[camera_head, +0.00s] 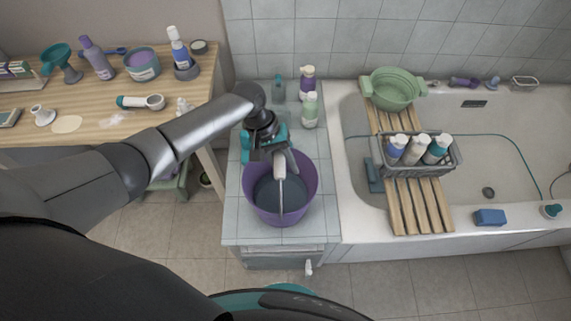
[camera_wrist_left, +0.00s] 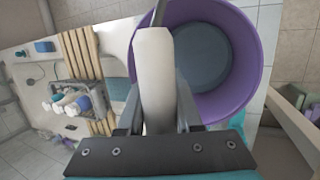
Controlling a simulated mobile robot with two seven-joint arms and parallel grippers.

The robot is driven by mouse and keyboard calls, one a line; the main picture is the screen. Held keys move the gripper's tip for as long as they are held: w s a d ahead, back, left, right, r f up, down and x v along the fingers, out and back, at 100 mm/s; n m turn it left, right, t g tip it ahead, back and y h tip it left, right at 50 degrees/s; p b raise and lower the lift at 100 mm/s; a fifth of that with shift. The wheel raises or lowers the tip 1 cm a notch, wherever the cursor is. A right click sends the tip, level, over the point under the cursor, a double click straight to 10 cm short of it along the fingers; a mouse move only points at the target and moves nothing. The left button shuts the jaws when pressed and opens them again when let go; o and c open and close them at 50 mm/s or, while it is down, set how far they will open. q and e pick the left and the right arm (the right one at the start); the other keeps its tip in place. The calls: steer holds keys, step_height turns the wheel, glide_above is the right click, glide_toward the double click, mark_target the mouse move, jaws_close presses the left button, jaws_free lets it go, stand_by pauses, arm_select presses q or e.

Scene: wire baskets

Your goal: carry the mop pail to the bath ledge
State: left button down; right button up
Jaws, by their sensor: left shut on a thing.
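The mop pail (camera_head: 310,185) is a purple bucket with a dark grey inside, over the tiled ledge (camera_head: 238,225) beside the bathtub. Its thin handle stands up with a pale grip (camera_head: 280,166). My left gripper (camera_head: 279,158) is shut on that grip. In the left wrist view the grip (camera_wrist_left: 153,70) lies between the fingers (camera_wrist_left: 165,115), and the pail (camera_wrist_left: 246,60) shows behind it. I cannot tell whether the pail's base touches the ledge. My right gripper is not in view.
Bottles (camera_head: 309,110) stand at the back of the ledge. The bathtub (camera_head: 355,215) to the right bears a slatted wooden rack (camera_head: 398,215), a wire basket of bottles (camera_head: 420,172) and a green basin (camera_head: 394,90). A cluttered wooden table (camera_head: 90,122) is at left.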

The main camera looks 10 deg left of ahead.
arm_select(q)
steer(key=c, duration=0.6)
jaws_free()
steer(key=shift+o, duration=0.5)
steer(key=shift+s+f, duration=0.15)
steer(key=shift+f, duration=0.05)
steer(key=shift+r, duration=0.1)
steer(key=shift+r, duration=0.1)
steer(key=shift+p+v, duration=3.65)
steer(key=shift+v, duration=0.35)
